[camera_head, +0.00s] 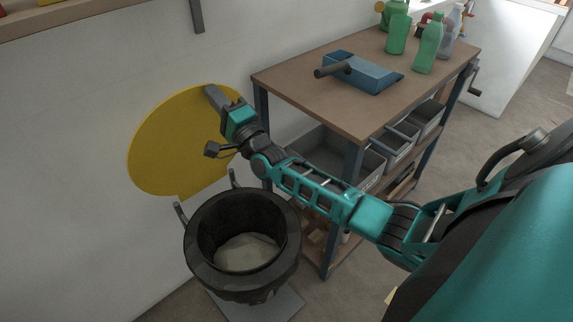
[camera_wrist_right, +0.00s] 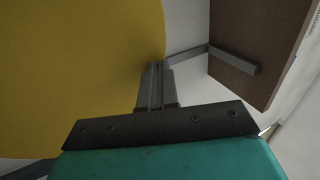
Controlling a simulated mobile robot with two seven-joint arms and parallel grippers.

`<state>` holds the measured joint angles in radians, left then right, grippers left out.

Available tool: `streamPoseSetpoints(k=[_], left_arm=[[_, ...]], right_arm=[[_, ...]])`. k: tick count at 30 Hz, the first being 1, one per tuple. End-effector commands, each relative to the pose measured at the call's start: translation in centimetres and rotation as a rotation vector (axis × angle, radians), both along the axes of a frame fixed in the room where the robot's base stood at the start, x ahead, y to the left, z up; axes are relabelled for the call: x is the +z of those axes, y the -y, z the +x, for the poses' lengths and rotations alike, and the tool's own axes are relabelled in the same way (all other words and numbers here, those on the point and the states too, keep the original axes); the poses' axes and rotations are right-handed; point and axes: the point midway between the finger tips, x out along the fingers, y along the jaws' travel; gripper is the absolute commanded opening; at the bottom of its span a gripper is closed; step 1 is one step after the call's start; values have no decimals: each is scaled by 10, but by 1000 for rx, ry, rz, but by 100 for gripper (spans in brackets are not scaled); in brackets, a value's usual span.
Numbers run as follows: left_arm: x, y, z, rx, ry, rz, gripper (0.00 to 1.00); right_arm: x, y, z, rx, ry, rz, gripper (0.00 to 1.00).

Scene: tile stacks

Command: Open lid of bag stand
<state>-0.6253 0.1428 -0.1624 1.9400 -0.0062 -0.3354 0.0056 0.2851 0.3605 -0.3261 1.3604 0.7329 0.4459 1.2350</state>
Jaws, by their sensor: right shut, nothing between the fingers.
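The bag stand (camera_head: 190,262) holds a dark bag that hangs open at its top, with a pale bottom visible inside. Its yellow round lid (camera_head: 165,150) stands raised, near upright, against the wall behind the bag. The lid also fills the left of the right wrist view (camera_wrist_right: 70,65). My right gripper (camera_head: 213,92) is at the lid's upper right edge, its fingers together with nothing between them. In the right wrist view the fingers (camera_wrist_right: 155,82) lie over the lid's edge; I cannot tell whether they touch it. My left gripper is not in view.
A workbench (camera_head: 300,86) stands right of the lid, close to my right arm. On it are a blue dustpan (camera_head: 370,78) and several green bottles (camera_head: 428,45). Grey bins (camera_head: 402,135) sit beneath its top. Open floor lies to the right.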

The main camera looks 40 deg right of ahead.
Motion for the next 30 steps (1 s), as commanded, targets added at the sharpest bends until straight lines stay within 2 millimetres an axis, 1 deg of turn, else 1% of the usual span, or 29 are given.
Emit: streamPoseSetpoints(k=[1,3,9,15,30], left_arm=[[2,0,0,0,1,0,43],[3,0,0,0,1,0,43],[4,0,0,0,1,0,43],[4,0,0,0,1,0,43],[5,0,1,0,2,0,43]], right_arm=[[5,0,7,0,-17,3,0],[6,-1,15,0,-43,-1,0],[7,-2,28,-1,-86,-5,0],[6,-2,31,-1,-96,-7,0],[6,-5,29,0,-96,-7,0]])
